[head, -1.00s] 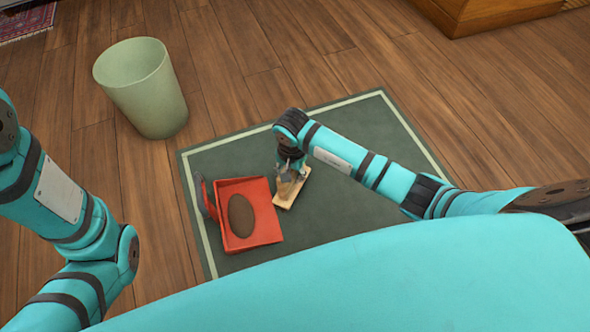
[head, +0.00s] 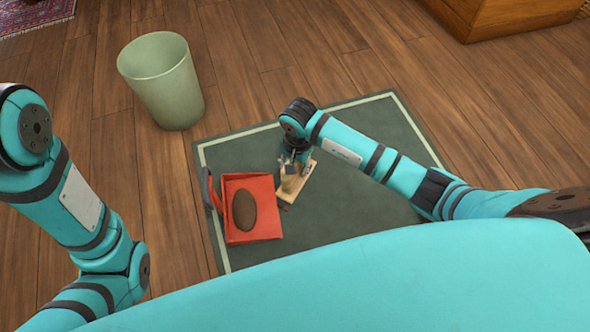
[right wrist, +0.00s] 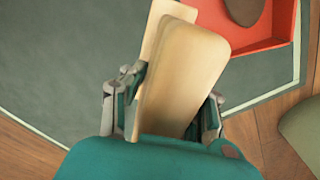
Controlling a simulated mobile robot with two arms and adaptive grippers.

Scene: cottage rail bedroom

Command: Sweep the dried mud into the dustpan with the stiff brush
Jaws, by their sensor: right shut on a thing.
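The red dustpan (head: 264,230) lies on the green mat, with its dark handle (head: 208,187) at its left. The dried mud (head: 244,210) is a brown oval patch inside the pan. My right gripper (head: 292,168) is shut on the wooden brush (head: 298,187), just right of the pan. In the right wrist view the brush (right wrist: 185,75) stands between the fingers, with part of the dustpan (right wrist: 262,40) beyond it. The bristles are hidden. My left arm shows at the left of the head view, but its gripper is out of view.
The mat (head: 345,210) has free room right of the brush. A pale green bin (head: 165,85) stands on the wooden floor behind the mat's left corner. A wooden furniture piece (head: 500,18) is at the top right, and a patterned rug (head: 30,18) at the top left.

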